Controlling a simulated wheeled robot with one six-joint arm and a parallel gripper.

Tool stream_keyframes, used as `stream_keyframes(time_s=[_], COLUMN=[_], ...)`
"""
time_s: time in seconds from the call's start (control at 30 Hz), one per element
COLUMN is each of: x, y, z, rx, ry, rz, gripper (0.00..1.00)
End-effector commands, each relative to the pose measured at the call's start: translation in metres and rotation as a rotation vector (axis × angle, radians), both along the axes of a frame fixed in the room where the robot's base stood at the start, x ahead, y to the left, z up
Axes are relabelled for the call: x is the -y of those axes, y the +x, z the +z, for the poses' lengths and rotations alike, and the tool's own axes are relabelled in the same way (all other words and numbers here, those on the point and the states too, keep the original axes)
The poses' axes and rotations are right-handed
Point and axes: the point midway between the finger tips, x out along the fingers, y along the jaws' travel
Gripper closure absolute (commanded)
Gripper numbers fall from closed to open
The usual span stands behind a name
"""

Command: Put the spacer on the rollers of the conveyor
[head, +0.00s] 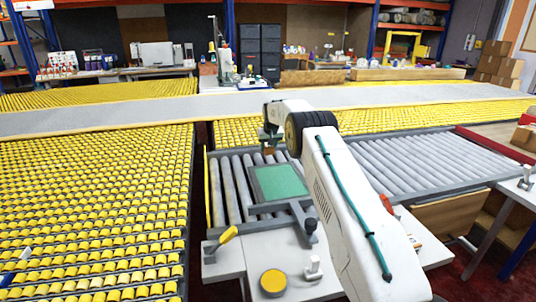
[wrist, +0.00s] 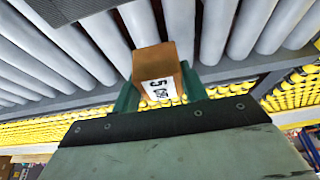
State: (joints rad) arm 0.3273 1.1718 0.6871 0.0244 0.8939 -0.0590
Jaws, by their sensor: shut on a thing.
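The spacer (wrist: 158,66) is a small brown block with a white label with black print. It sits between the two green fingers of my gripper (wrist: 158,88), which is shut on it. In the wrist view the rollers (wrist: 75,45) lie beyond the spacer, with the conveyor's side rail close by. I cannot tell whether the spacer touches the rollers.
A green-topped plate (head: 279,182) in a grey frame covers part of the rollers. Yellow roller beds (head: 90,215) lie left and behind; a wider grey roller section (head: 420,165) lies right.

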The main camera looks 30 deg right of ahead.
Motion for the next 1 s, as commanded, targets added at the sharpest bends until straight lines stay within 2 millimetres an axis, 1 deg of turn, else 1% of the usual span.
stream_keyframes(time_s=[0.07,0.13,0.33,0.7,0.73,0.77,0.8,1.0], x=[0.001,0.001,0.000,0.000,0.000,0.000,0.000,0.000], y=[0.001,0.001,0.001,0.001,0.001,0.001,0.001,0.001], z=[-0.001,-0.007,-0.033,-0.038,-0.038,-0.038,-0.038,-0.038], rx=[0.001,-0.001,0.000,0.001,0.001,0.001,0.001,0.001], ry=[0.000,0.000,0.000,-0.001,-0.001,-0.001,-0.001,-0.001], rz=[0.000,0.000,0.001,0.001,0.001,0.001,0.001,0.001], gripper=[0.83,0.83,0.83,0.83,0.54,0.46,0.35,0.35])
